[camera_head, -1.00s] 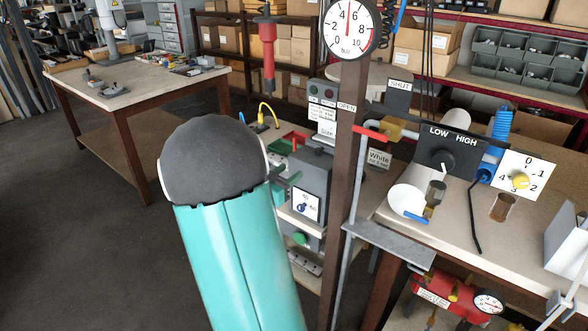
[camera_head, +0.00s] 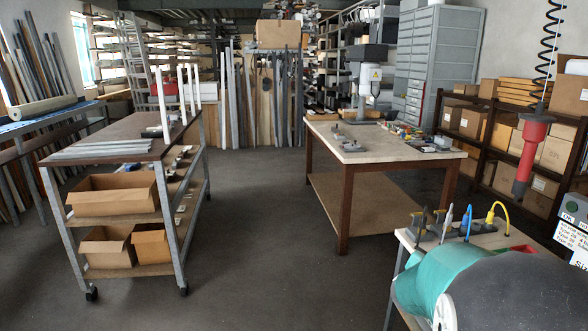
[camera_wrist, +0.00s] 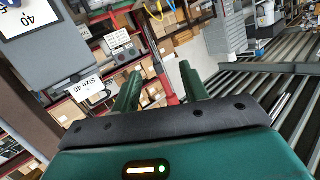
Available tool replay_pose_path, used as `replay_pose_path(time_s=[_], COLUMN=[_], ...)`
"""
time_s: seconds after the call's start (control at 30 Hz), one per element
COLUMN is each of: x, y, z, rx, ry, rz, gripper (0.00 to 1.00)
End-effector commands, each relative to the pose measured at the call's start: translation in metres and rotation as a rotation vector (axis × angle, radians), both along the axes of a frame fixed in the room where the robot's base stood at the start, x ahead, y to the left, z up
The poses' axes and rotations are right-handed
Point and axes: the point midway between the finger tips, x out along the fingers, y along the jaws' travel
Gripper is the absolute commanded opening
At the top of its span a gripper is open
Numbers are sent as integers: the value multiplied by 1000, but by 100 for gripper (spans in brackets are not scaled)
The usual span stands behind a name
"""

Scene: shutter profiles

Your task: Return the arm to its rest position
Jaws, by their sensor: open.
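My arm (camera_head: 435,275) shows at the lower right of the head view as a teal link with a dark rounded joint, in front of a bench. My gripper is outside the head view. In the wrist view my gripper (camera_wrist: 160,92) shows as two green fingers standing apart, with nothing between them. Beyond the fingers are shelves with boxes and a grey slatted surface. A grey machine with a label reading 40 (camera_wrist: 75,50) is at the upper left of the wrist view, to the left of the fingers.
A wheeled trolley (camera_head: 115,149) with cardboard boxes stands at the left. A wooden bench (camera_head: 345,200) with a drill press stands at the middle right. A red tool (camera_head: 530,150) hangs from a coiled cord at the right. The floor (camera_head: 270,230) between trolley and bench is clear.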

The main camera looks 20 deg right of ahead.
Motion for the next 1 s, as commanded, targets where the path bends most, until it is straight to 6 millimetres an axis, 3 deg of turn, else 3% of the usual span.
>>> replay_pose_path(time_s=[0.1,0.23,0.37,0.5,0.63,0.8,0.9,1.0], x=[35,47,31,-14,-72,-133,-150,-154], y=[75,162,248,322,366,383,384,384], z=[21,36,43,41,33,23,20,18], rx=[98,194,270,320,335,329,325,327], ry=[-3,56,176,361,568,780,839,857], rz=[269,545,791,994,1110,1146,1142,1139], gripper=[44,44,44,44,44,44,44,44])
